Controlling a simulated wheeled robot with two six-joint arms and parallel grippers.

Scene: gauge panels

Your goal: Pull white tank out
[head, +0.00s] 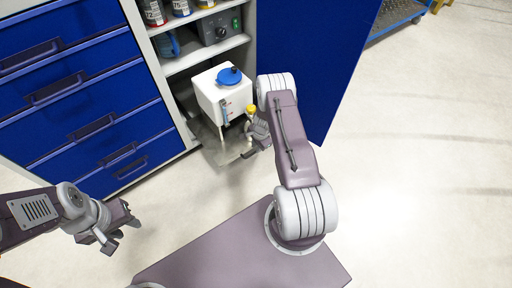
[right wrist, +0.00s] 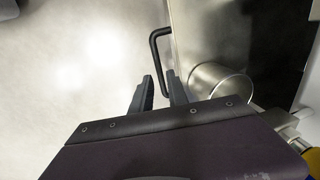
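The white tank (head: 212,97) with a blue round lid (head: 229,76) stands low in the open cabinet bay, on a metal tray (head: 212,140) close to the floor. My right gripper (head: 247,152) is at the tray's front, just right of and below the tank. In the right wrist view its two dark fingers (right wrist: 160,92) are apart. A black bar handle (right wrist: 156,55) on the metal edge lies just beyond them, its lower end lining up with the gap; whether it is between them I cannot tell. My left gripper (head: 121,233) is open and empty over the floor.
Blue drawers (head: 75,85) fill the left of the cabinet. A blue door (head: 305,60) stands open at the right. Shelves above the tank hold bottles and a dark device (head: 220,27). A metal cylinder (right wrist: 220,84) sits beside the handle.

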